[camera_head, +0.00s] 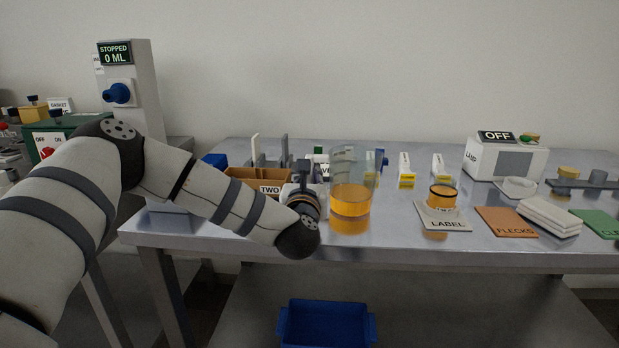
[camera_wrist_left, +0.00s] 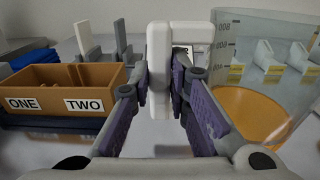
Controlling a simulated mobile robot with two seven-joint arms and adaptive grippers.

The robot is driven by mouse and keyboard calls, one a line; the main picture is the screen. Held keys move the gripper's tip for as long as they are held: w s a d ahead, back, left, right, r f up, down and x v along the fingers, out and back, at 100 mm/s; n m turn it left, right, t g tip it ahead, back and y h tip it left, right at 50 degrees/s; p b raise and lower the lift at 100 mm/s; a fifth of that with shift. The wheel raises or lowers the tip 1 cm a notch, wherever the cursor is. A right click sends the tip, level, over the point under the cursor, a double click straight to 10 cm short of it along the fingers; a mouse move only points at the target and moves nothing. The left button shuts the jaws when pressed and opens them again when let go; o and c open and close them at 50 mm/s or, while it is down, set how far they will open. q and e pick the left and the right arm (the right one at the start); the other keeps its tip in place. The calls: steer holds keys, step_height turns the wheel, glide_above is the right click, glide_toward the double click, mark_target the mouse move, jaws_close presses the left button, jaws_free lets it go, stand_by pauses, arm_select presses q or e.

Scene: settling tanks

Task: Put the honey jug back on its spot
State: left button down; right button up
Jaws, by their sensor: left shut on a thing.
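The honey jug (camera_head: 351,192) is a clear, graduated beaker with orange honey in its lower part. It is upright near the front edge of the steel table (camera_head: 400,246). I cannot tell whether its base touches the table. My left gripper (camera_head: 306,190) is at its left side. In the left wrist view, my left gripper (camera_wrist_left: 160,95) is shut on the jug's pale upright handle (camera_wrist_left: 159,62), with the jug (camera_wrist_left: 258,112) to the right. No marked spot for the jug can be made out. My right gripper is in neither view.
An orange box (camera_head: 247,178) labelled TWO stands behind my left arm. To the right are a small honey jar (camera_head: 442,197) on a LABEL mat (camera_head: 445,224), a FLECKS mat (camera_head: 505,222), folded cloths (camera_head: 549,218) and a lamp box (camera_head: 490,160). A blue crate (camera_head: 327,325) is below the table.

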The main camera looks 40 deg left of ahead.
arm_select(q)
steer(key=c, duration=1.5)
jaws_free()
steer(key=shift+f, duration=0.1)
steer(key=shift+c, duration=0.2)
steer(key=shift+r, duration=0.4)
steer(key=v, duration=1.2)
steer(key=shift+s+f, duration=0.1)
steer(key=shift+f, duration=0.15)
